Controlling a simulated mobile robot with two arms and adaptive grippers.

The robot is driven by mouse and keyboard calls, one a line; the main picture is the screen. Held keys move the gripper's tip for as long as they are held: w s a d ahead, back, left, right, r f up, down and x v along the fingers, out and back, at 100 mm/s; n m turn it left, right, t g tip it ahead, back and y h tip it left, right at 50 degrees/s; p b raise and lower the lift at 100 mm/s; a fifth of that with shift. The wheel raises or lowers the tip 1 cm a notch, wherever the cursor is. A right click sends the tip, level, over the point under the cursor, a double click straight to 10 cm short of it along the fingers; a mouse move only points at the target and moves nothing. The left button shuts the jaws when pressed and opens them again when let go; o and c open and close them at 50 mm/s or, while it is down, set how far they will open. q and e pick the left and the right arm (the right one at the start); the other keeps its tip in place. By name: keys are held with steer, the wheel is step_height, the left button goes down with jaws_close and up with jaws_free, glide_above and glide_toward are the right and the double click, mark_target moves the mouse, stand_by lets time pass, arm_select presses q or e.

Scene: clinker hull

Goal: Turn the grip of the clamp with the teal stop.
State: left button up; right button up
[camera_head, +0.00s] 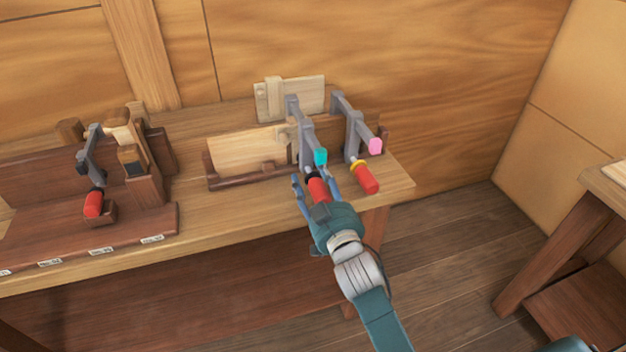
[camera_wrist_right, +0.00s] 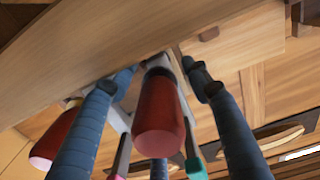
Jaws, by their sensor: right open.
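The clamp with the teal stop (camera_head: 320,156) is grey and stands at the right end of the bench, over light boards. Its red grip (camera_head: 318,190) with a black collar points towards me. My right gripper (camera_head: 313,177) is open, with its fingers on either side of this grip. In the right wrist view the red grip (camera_wrist_right: 158,115) hangs between the spread blue fingers (camera_wrist_right: 160,75), with gaps visible on both sides. A second grey clamp with a pink stop (camera_head: 375,146) stands just to the right; its red grip (camera_head: 367,179) has a yellow collar.
A third clamp's red grip (camera_head: 93,204) is at the left, by a brown wooden fixture (camera_head: 150,190). Light boards (camera_head: 245,152) stand in a dark holder behind my gripper. The bench top (camera_head: 245,208) is clear in the middle. Another table (camera_head: 603,185) stands at the far right.

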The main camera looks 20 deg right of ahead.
steer(key=shift+c, duration=0.2)
steer(key=c, duration=1.1)
arm_select(q)
steer(key=shift+s, duration=0.7)
arm_select(e)
steer(key=shift+c, duration=0.3)
arm_select(q)
steer(key=shift+r, duration=0.1)
arm_select(e)
steer(key=shift+n, duration=0.3)
steer(key=shift+n+p, duration=0.4)
steer(key=shift+n, duration=0.1)
steer(key=shift+n+p, duration=0.4)
steer(key=shift+n, duration=0.7)
arm_select(q)
steer(key=shift+w+r+p, duration=0.25)
steer(key=shift+r+p, duration=0.1)
steer(key=shift+r, duration=0.7)
arm_select(e)
steer(key=n, duration=0.4)
steer(key=shift+n, duration=0.4)
jaws_close()
steer(key=shift+a+f, duration=0.1)
